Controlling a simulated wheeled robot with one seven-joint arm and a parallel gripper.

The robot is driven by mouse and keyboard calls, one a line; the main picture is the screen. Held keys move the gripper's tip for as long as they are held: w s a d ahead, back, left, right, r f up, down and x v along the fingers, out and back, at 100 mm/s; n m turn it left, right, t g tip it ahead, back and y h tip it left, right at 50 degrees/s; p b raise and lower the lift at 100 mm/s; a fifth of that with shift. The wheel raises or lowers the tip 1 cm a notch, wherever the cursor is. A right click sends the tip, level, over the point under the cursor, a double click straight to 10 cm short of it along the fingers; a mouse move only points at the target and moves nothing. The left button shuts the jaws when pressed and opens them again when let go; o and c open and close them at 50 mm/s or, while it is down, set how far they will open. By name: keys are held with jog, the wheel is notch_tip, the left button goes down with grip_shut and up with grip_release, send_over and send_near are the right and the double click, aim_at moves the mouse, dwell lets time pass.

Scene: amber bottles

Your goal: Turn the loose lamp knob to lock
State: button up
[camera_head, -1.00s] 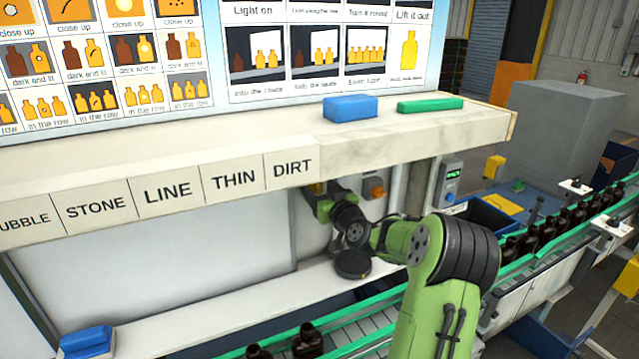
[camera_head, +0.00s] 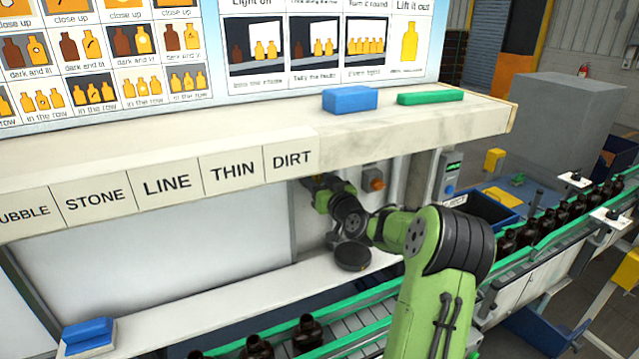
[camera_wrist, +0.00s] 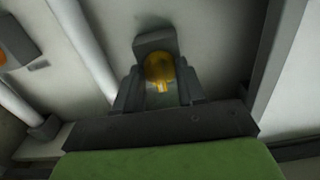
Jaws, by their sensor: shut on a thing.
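In the wrist view the amber-yellow lamp knob (camera_wrist: 159,66) sits in front of a dark grey square mount (camera_wrist: 155,40) on a pale panel. My gripper (camera_wrist: 158,88) is shut on the knob, with one dark finger on each side of it. A short lighter yellow mark shows on the knob's lower part. In the head view my gripper (camera_head: 318,184) reaches under the shelf, at the pale back panel below the DIRT label. The knob is hidden there by the shelf and gripper.
The shelf (camera_head: 420,140) overhangs my gripper closely. A grey box with an orange button (camera_head: 375,179) is just right of it. A conveyor (camera_head: 350,325) with dark bottles (camera_head: 309,333) runs below. A blue block (camera_head: 88,334) lies on the lower ledge.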

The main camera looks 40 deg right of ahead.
jog(key=m+b, duration=0.1)
jog(key=m, duration=1.2)
jog(key=shift+d+m+p, duration=0.1)
jog(key=shift+m+p, duration=0.85)
jog(key=shift+m, duration=1.15)
jog(key=shift+f, duration=0.1)
jog(key=o, duration=1)
jog(key=shift+o, duration=0.2)
